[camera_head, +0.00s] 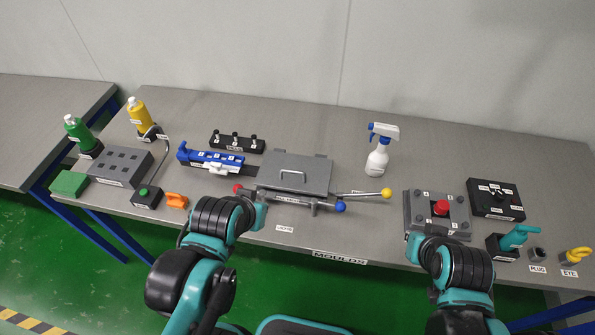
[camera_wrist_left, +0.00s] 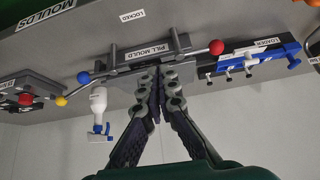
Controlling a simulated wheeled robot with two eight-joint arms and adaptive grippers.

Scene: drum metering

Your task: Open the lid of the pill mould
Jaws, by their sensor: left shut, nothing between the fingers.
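The pill mould (camera_head: 296,173) is a grey box in the middle of the table, with its flat lid down and a small handle on top. A bar with a red ball (camera_head: 237,188) at one end and a blue ball (camera_head: 340,206) at the other runs along its front. In the left wrist view, the PILL MOULD label (camera_wrist_left: 150,50) faces the camera. My left gripper (camera_wrist_left: 163,72) is shut and empty, its tips close to the mould's front; contact cannot be told. In the head view, my left arm hides it. My right gripper's fingers are not in view.
A rod with a yellow ball (camera_head: 386,192) sticks out right of the mould. A blue loader (camera_head: 212,159) stands to the left, a spray bottle (camera_head: 379,152) behind right. A block with a red button (camera_head: 440,208) is further right. A LOCKED label (camera_wrist_left: 132,17) lies on the table.

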